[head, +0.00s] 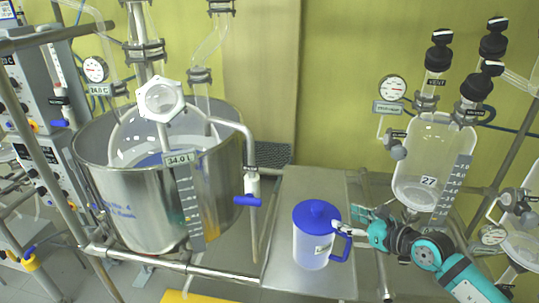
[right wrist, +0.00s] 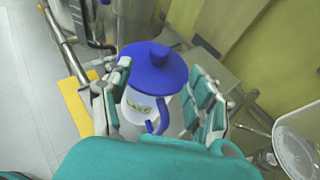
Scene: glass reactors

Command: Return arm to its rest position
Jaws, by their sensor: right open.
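My right arm comes in from the lower right in the head view, and its right gripper (head: 350,222) is at the handle side of a white pitcher (head: 313,247) with a blue lid and blue handle. The pitcher stands upright on a metal shelf (head: 291,204). In the right wrist view the open teal-padded fingers of the right gripper (right wrist: 160,100) are spread on either side of the pitcher (right wrist: 153,85), with its blue handle between them. I cannot tell whether the fingers touch it. My left gripper is not in view.
A large steel vessel (head: 110,208) with a glass reactor and a blue-handled valve (head: 248,200) stands left of the pitcher. A glass vessel (head: 417,170) labelled 27 hangs close above my right arm. Metal frame bars (head: 190,268) run along the front. The shelf behind the pitcher is clear.

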